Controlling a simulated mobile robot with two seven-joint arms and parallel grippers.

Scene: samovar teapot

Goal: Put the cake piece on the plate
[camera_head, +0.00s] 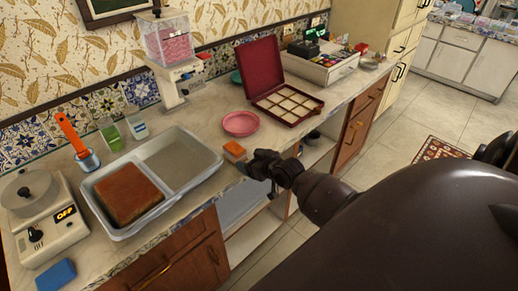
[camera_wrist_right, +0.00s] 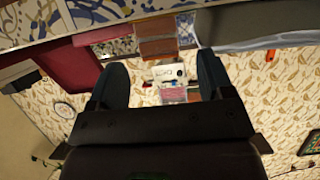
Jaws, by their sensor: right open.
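A small orange-brown cake piece (camera_head: 234,150) lies on the counter near its front edge, between the baking tray and the pink plate. The pink round plate (camera_head: 241,123) is empty and sits just behind it. My right gripper (camera_head: 260,168) is at the counter's front edge, just to the right of and in front of the piece, apart from it. In the right wrist view, my right gripper (camera_wrist_right: 162,70) is open with nothing between its fingers, and the brown piece (camera_wrist_right: 157,28) shows beyond the fingertips. My left gripper is out of view.
A metal baking tray (camera_head: 207,138) holds a large brown cake (camera_head: 128,193) on its left side. An open red box (camera_head: 276,75) stands behind the plate to the right. A dispenser (camera_head: 167,45) stands against the wall. An open shelf (camera_head: 252,237) lies below the counter.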

